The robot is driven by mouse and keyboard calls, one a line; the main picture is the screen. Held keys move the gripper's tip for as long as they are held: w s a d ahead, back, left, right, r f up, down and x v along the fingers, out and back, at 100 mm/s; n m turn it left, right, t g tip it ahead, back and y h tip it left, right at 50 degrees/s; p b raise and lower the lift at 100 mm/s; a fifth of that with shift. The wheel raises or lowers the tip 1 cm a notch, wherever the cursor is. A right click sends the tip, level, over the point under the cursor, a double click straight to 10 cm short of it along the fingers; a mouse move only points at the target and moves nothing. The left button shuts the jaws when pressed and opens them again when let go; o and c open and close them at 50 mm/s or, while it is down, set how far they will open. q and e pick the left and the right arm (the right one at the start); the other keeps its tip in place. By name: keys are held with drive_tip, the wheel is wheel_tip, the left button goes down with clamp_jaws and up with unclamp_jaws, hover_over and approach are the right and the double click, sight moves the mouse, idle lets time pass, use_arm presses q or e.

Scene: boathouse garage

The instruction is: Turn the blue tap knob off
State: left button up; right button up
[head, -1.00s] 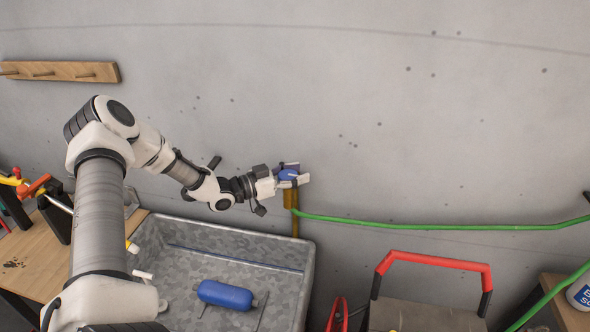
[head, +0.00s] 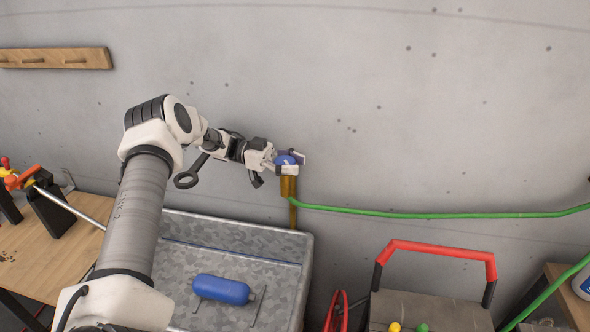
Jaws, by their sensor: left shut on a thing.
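The blue tap knob (head: 286,159) sits on top of a brass tap (head: 288,187) at the wall, above the back right corner of the metal basin. My left gripper (head: 289,162) reaches it from the left and is shut on the knob, with a pale fingertip on either side. The fingers hide part of the knob. A green hose (head: 400,214) runs from the tap to the right along the wall. My right gripper is not in view.
A galvanised basin (head: 308,265) stands below the tap, with a blue cylinder (head: 222,289) in it. A wooden bench (head: 50,262) is at left. A toolbox with a red handle (head: 440,250) is at right. The wall around the tap is clear.

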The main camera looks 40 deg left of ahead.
sight(294, 163)
use_arm(q)
drive_tip(key=shift+m+g, duration=0.4)
drive_tip(key=shift+g, duration=0.2)
drive_tip(key=o, duration=1)
drive_tip(key=shift+s, duration=0.1)
drive_tip(key=shift+c, duration=0.2)
wheel_tip(294, 163, up, 10)
drive_tip(key=shift+r, duration=0.1)
